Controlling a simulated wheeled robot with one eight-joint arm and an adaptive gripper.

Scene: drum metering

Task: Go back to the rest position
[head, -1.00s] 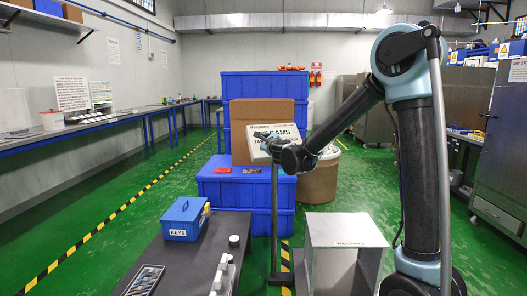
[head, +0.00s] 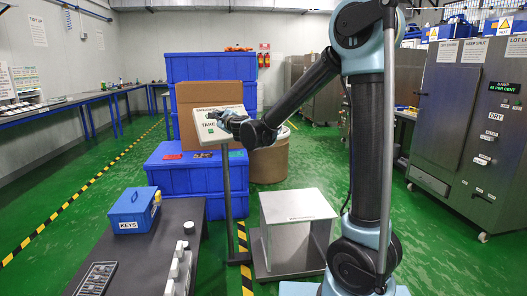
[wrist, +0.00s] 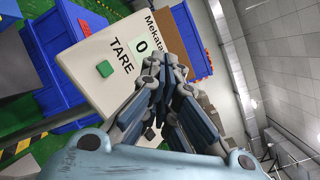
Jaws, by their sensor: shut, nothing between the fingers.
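My gripper (head: 214,114) is shut and empty, in front of the white TARE indicator panel (head: 205,131) on its dark post. In the wrist view the closed fingers (wrist: 170,68) point at the same panel (wrist: 85,60), which shows a green button (wrist: 105,68) and a reading of 0 (wrist: 142,46). Whether the fingertips touch the panel I cannot tell. The arm is stretched out to the left from its upright column, so it is not folded in.
A weighing platform (head: 300,205) stands on the floor at centre. Blue crates (head: 190,182) and a cardboard box (head: 245,95) stand behind the panel. A dark bench with a blue KEYS box (head: 134,210) is at left. A grey cabinet (head: 445,110) with a green display stands at right.

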